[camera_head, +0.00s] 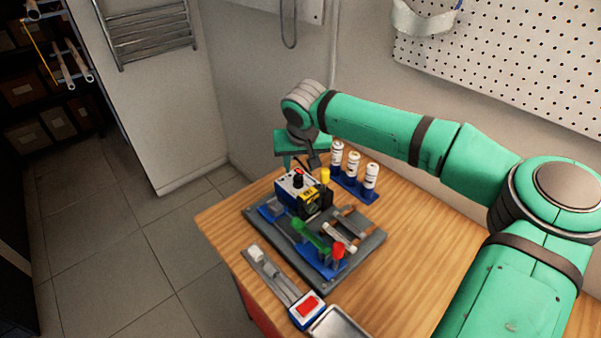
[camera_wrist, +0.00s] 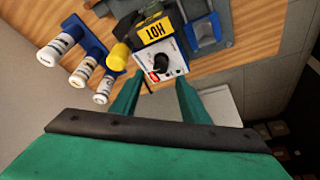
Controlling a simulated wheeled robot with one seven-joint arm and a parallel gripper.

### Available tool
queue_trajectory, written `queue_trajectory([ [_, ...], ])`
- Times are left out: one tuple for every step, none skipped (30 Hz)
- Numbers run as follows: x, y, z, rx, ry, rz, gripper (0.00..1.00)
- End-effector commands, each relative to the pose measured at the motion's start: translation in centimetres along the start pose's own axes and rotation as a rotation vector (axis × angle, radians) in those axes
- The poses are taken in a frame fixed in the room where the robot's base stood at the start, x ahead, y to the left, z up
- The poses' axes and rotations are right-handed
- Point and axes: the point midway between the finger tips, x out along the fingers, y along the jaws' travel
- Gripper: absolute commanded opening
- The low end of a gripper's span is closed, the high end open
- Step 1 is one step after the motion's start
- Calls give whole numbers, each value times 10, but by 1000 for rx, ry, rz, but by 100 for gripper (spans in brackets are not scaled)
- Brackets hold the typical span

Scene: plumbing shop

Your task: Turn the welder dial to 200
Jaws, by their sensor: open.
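The welder (camera_head: 297,185) is a white and blue box with a black and yellow "HOT" block (camera_wrist: 155,28) beside it. Its black dial (camera_wrist: 161,63) with a pale pointer mark is on the white panel, which faces my gripper in the wrist view; the scale figures are too small to read. A red spot is on the panel left of the dial. My gripper (camera_wrist: 158,88) is open and empty, its two green fingers to either side of the panel's near part and apart from the dial. In the head view my gripper (camera_head: 301,160) hangs just above and behind the welder.
Three white bottles (camera_head: 354,165) stand in a blue rack next to a yellow-topped piece (camera_head: 325,176). The grey base board (camera_head: 320,278) carries green and red-topped parts. A tool with a red display (camera_head: 308,308) and a metal tray (camera_head: 342,325) lie in front. The right tabletop (camera_head: 420,225) is clear.

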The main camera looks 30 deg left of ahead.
Motion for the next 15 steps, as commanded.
queue_trajectory([
  [9, 0, 0, -1, -1, 2, 41],
  [15, 0, 0, -1, 0, 2, 41],
  [22, 0, 0, -1, -1, 2, 41],
  [27, 0, 0, -1, 0, 1, 41],
  [32, 0, 0, -1, 0, 2, 41],
  [37, 0, 0, -1, 0, 2, 41],
  [42, 0, 0, -1, 1, 2, 41],
  [46, 0, 0, -1, 0, 2, 41],
  [50, 0, 0, -1, 0, 1, 41],
  [53, 0, 0, -1, 0, 1, 41],
  [56, 0, 0, -1, 0, 1, 41],
  [58, 0, 0, 0, 0, 1, 41],
  [60, 0, 0, 0, 1, 1, 41],
  [62, 0, 0, 0, 1, 1, 41],
  [63, 0, 0, 0, 1, 1, 41],
])
